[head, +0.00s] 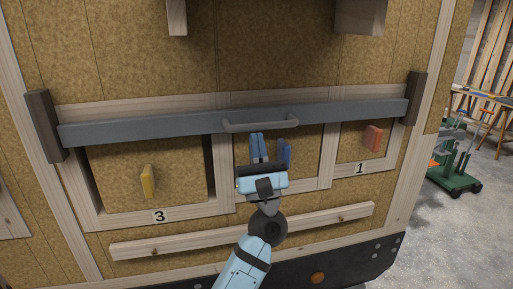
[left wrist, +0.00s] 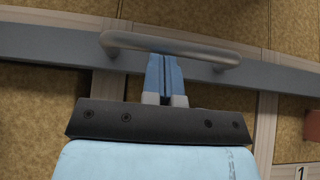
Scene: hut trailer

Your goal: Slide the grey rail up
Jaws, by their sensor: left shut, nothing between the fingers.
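The grey rail (head: 170,127) runs across the front of the wooden hut wall, over the upper part of three compartments; it also shows in the left wrist view (left wrist: 50,50). A grey bar handle (head: 262,124) is fixed near its middle; it spans the top of the left wrist view (left wrist: 190,46). My left gripper (head: 259,136) is shut and empty, with its blue fingertips pointing up just below the handle. In the left wrist view the fingertips (left wrist: 164,58) reach the handle's lower edge; I cannot tell whether they touch. My right gripper is not in view.
Dark wooden brackets (head: 43,125) and (head: 415,97) hold the rail's ends. Below are panels with a yellow knob (head: 148,181), a blue knob (head: 286,153) and a red knob (head: 373,137). A pale wooden bar (head: 180,241) lies lower. Wooden blocks (head: 360,17) jut out above.

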